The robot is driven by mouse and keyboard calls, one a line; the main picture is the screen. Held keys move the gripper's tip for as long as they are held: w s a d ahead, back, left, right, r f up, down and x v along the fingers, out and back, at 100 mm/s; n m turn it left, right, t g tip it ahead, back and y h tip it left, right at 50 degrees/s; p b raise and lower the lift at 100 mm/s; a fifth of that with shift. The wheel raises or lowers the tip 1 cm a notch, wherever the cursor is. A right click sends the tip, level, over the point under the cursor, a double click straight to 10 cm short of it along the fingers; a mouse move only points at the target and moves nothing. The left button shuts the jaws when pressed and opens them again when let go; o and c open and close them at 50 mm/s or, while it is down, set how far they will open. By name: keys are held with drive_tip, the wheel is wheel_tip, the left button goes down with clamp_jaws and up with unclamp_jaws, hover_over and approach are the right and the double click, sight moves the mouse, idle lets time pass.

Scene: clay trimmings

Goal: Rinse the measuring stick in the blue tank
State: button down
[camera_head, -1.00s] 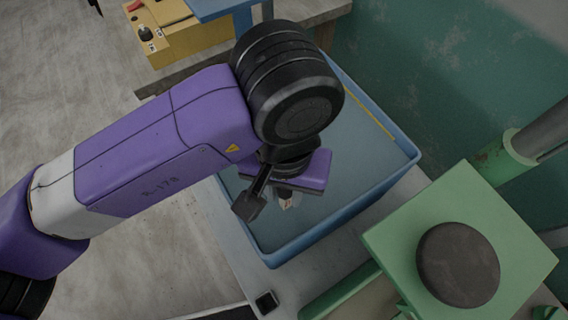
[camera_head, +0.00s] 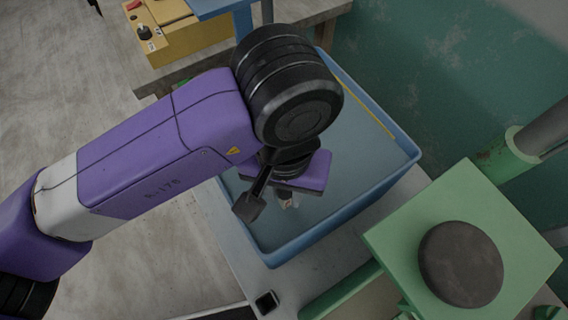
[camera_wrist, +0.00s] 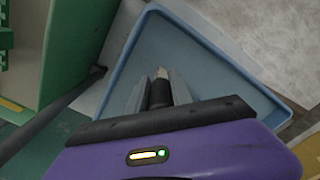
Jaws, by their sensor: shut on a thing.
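The blue tank (camera_head: 392,178) stands below my arm in the head view and holds bluish-grey water. In the wrist view its rim (camera_wrist: 222,58) surrounds the space beyond my gripper. My gripper (camera_wrist: 158,92) points down into the tank and is shut on the measuring stick (camera_wrist: 162,73), of which only a short pale tip shows past the fingers. In the head view my gripper (camera_head: 288,203) is mostly hidden under my wrist. I cannot tell how deep the stick is in the water.
A green stand with a dark round disc (camera_head: 460,263) is at the lower right, close to the tank. A yellow control box (camera_head: 170,30) sits at the upper left. A green wall (camera_head: 450,80) rises behind the tank. A small dark device (camera_head: 266,302) lies near the front.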

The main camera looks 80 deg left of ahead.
drive_tip(key=shift+f+b, duration=0.3)
drive_tip(key=shift+f, duration=0.35)
idle(0.6)
